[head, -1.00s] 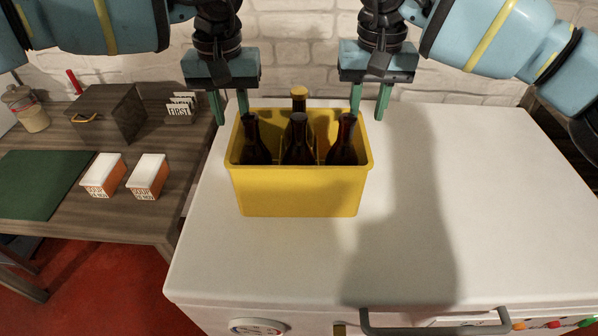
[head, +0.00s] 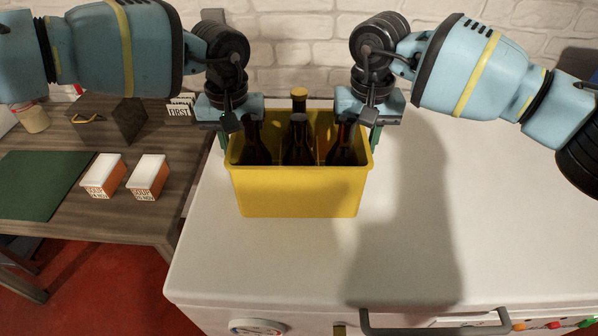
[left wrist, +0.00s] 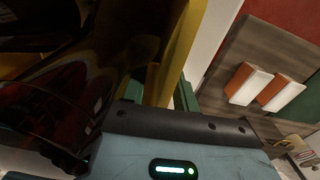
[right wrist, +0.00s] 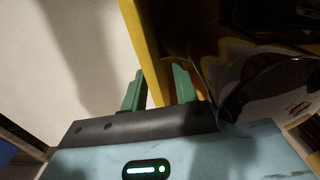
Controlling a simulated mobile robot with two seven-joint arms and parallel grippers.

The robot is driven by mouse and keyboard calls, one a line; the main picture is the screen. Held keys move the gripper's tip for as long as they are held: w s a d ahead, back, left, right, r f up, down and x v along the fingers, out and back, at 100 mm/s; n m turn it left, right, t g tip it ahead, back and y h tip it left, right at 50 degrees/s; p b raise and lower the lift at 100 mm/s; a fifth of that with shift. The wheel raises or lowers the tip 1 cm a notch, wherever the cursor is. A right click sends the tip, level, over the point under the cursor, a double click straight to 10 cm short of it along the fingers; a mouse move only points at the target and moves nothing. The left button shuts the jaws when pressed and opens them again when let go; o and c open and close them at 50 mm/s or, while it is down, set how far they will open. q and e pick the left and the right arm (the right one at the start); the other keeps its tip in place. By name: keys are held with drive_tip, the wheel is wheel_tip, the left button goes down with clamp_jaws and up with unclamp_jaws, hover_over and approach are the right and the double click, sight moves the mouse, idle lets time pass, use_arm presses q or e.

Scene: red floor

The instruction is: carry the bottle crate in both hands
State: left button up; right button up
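The yellow bottle crate (head: 297,192) stands upright on the white top, holding several dark brown bottles (head: 299,140), one with a yellow cap. My left gripper (head: 232,134) points down over the crate's left end wall; in the left wrist view its green fingers (left wrist: 160,92) lie on either side of the yellow wall. My right gripper (head: 366,134) is placed likewise at the right end wall; its fingers (right wrist: 158,88) straddle that wall in the right wrist view. Both look open, spaced wider than the wall. The inner fingers are mostly hidden in the head view.
The white top (head: 480,220) has free room right of and in front of the crate, with a handle (head: 435,325) at its front. A lower wooden table (head: 150,215) at the left bears two small cartons (head: 148,176), a green mat (head: 40,185) and a dark box (head: 125,120). A brick wall stands behind.

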use_arm(q)
clamp_jaws()
use_arm(e)
clamp_jaws()
idle(1.0)
use_arm(q)
drive_tip(key=shift+w+r, duration=0.15)
drive_tip(key=shift+r, duration=0.1)
use_arm(e)
drive_tip(key=shift+w+r, duration=0.1)
drive_tip(key=shift+r, duration=0.15)
